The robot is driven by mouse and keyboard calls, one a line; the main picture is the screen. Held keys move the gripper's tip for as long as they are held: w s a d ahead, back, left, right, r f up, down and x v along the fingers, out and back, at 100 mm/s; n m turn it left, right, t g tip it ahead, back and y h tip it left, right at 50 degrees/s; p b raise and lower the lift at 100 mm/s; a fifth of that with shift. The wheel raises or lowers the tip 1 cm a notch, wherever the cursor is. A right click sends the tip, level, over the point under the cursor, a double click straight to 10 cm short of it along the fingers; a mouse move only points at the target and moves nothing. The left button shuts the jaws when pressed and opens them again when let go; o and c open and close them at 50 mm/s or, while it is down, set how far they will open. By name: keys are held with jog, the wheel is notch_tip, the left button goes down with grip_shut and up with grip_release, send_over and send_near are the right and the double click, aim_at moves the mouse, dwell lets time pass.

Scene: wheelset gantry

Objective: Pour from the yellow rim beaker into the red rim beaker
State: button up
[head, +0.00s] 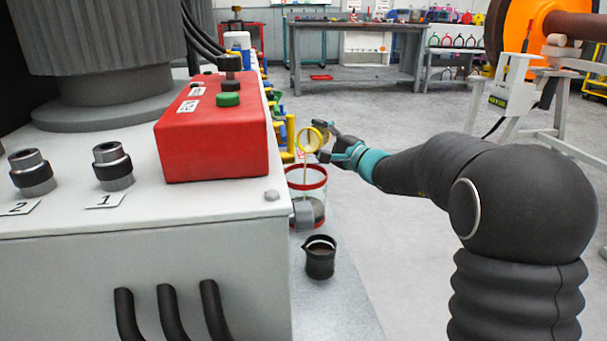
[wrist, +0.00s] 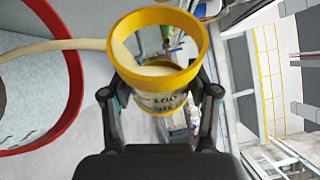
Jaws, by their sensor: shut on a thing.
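The yellow rim beaker (head: 311,139) is clear with a yellow rim and base. My gripper (head: 338,143) is shut on it and holds it tilted above the red rim beaker. In the wrist view the yellow rim beaker (wrist: 160,75) sits between both fingers of my gripper (wrist: 160,100), with pale liquid inside. A pale stream leaves its rim towards the left. The red rim beaker (head: 308,190) stands upright on the grey ledge, and the stream falls into it. Its red rim (wrist: 76,75) shows large at the left of the wrist view. The liquid level in it is hard to tell.
A small black jug (head: 319,257) stands on the ledge (head: 335,310) in front of the red rim beaker. A white machine cabinet (head: 150,270) with a red control box (head: 212,135) is close on the left. Open floor lies to the right beyond my arm.

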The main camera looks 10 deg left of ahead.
jog(key=shift+s+f+n, duration=0.15)
jog(key=shift+f+n, duration=0.15)
jog(key=shift+n, duration=0.4)
dwell(0.5)
jog(key=shift+s+a+r+n+y, duration=0.1)
jog(key=shift+r+n+y, duration=0.1)
jog(key=shift+n+y, duration=0.3)
